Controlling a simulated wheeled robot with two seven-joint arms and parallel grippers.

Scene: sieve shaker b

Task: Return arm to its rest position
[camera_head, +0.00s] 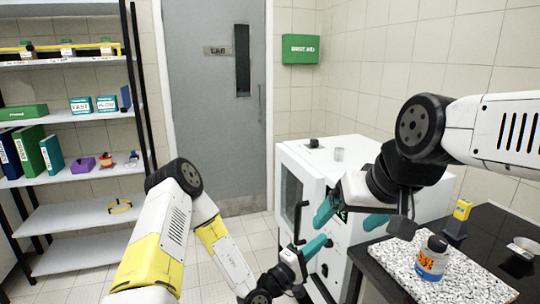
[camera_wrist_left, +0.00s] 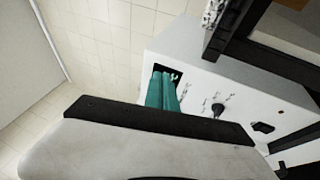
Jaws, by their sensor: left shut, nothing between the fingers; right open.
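My left arm comes in from the lower left in the head view, bent at the elbow. Its gripper (camera_head: 317,244) has its teal fingers together with nothing between them, in front of the white cabinet-like machine (camera_head: 360,150). In the left wrist view the teal fingers (camera_wrist_left: 163,88) are closed side by side, with the machine's panel (camera_wrist_left: 235,88) and black knob (camera_wrist_left: 218,109) behind them. Whether they touch the machine I cannot tell. My right arm comes in from the right. Its gripper (camera_head: 350,217) is open, with teal fingers apart, in front of the machine and left of the table.
A dark table (camera_head: 499,226) at right bears a speckled board (camera_head: 403,262), a jar with an orange label (camera_head: 431,259), a yellow-topped device (camera_head: 459,216) and a white dish (camera_head: 525,246). Shelves (camera_head: 77,217) stand at left. A grey door (camera_head: 218,120) is behind; floor shows before it.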

